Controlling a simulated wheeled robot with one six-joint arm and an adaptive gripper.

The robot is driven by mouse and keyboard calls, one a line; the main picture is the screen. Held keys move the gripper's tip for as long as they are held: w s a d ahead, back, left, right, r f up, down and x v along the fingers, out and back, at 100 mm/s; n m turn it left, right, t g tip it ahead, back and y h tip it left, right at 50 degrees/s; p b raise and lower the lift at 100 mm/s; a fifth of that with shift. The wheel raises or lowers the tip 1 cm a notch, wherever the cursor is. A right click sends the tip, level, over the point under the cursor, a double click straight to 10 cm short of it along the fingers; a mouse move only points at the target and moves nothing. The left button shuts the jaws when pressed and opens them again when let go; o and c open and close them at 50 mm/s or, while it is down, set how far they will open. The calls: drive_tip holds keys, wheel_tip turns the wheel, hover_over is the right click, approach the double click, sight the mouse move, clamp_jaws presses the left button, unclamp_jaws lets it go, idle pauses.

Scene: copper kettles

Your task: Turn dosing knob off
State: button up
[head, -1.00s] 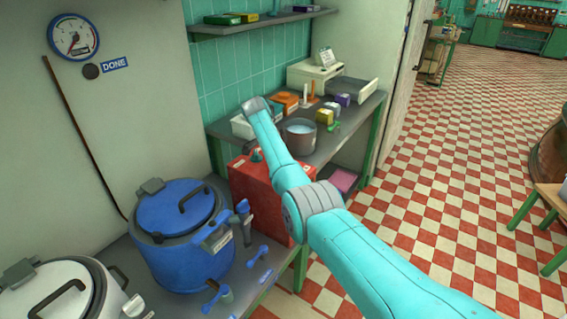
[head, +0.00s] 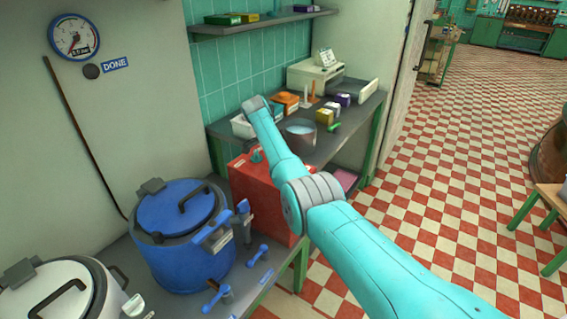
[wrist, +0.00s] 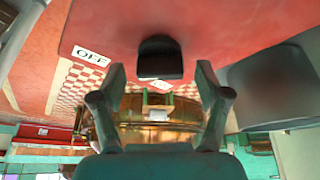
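A dark knob (wrist: 160,58) stands out from the red box in the wrist view. A white label reading OFF (wrist: 91,57) is left of it, and a smaller white label, unreadable here, lies just below it. My gripper (wrist: 161,72) is open, with one finger on each side of the knob and a visible gap on both sides. In the head view the red box (head: 266,192) stands beside the blue kettle, partly behind my arm. The knob cannot be made out there, and my fingers are not clear.
A blue kettle (head: 180,245) and a white kettle (head: 65,300) stand at the left. A pot of liquid (head: 300,132) and small boxes sit on the bench behind. A gauge (head: 74,37) hangs on the wall. The checkered floor at right is mostly clear.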

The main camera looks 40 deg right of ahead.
drive_tip(key=v, duration=1.2)
idle(0.5)
